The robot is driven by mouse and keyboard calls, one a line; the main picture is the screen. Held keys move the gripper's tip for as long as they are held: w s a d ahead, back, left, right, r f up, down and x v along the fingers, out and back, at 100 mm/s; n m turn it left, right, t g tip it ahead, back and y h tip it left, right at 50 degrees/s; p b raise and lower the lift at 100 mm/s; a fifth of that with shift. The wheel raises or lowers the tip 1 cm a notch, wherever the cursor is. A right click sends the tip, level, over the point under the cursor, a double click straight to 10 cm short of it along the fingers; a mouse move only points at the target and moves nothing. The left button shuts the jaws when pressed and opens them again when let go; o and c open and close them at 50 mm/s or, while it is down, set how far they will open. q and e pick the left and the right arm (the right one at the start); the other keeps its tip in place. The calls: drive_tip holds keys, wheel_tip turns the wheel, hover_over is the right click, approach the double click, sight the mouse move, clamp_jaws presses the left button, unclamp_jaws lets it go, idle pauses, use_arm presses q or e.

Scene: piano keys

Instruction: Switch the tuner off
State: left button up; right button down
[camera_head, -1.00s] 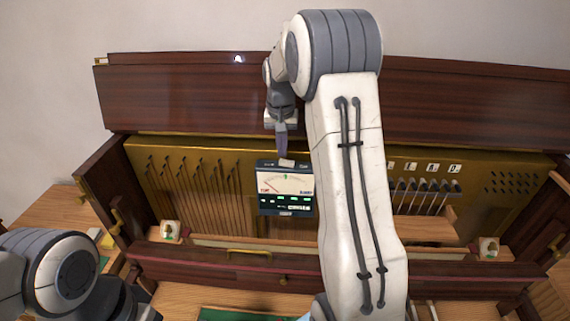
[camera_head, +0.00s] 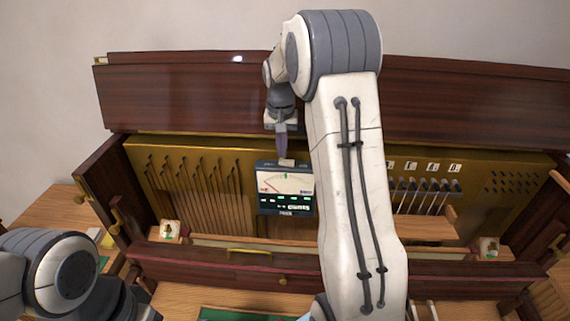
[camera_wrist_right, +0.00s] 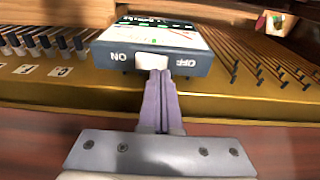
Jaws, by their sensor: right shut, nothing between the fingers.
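The tuner (camera_head: 285,190) is a dark box with a lit pale dial and green marks, standing upright in the middle of the open piano. In the right wrist view the tuner (camera_wrist_right: 204,66) shows its top edge, with upside-down ON and OFF labels and a white switch (camera_wrist_right: 150,62) between them. My right gripper (camera_head: 283,157) is shut and empty, with its purple fingertips at the tuner's top edge. In the right wrist view the right gripper (camera_wrist_right: 158,73) is at the switch, partly covering it; firm contact is unclear. My left gripper is out of view.
My right arm hides part of the piano right of the tuner. Wooden rods stand left of the tuner, and keys with letter cards (camera_head: 433,167) are at the right. The dark raised lid (camera_head: 190,95) is behind. Two small pictured blocks (camera_head: 170,230) sit on the front ledge.

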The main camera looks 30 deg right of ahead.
sight(282, 160)
drive_tip(key=shift+f+b, duration=0.45)
drive_tip(key=shift+f, duration=0.35)
wheel_tip(282, 160, up, 7)
drive_tip(key=p, duration=0.6)
drive_tip(key=shift+r, duration=0.1)
idle(0.3)
drive_tip(key=shift+a, duration=0.1)
idle(0.4)
drive_tip(key=s+a+f+n+b, duration=0.2)
drive_tip(key=s+a, duration=0.1)
drive_tip(key=a, duration=0.4)
drive_tip(key=s+a+f+n+y+b, duration=0.1)
drive_tip(key=s+a+n+b, duration=0.15)
drive_tip(key=a, duration=0.45)
drive_tip(key=s+a+f+n+b, duration=0.2)
drive_tip(key=s+a, duration=0.1)
drive_tip(key=a, duration=0.4)
drive_tip(key=s+a+f+n+b, duration=0.2)
drive_tip(key=s+a+f, duration=0.1)
drive_tip(key=s, duration=0.4)
drive_tip(key=s+a+f+n+g+b, duration=0.1)
drive_tip(key=s+a+f+n+b, duration=0.1)
drive_tip(key=s, duration=0.6)
drive_tip(key=s+a+f+n+y+b, duration=0.1)
drive_tip(key=s+a+f+n+b, duration=0.2)
drive_tip(key=s, duration=0.5)
drive_tip(key=shift+a+f+n, duration=0.55)
drive_tip(key=shift+a, duration=0.4)
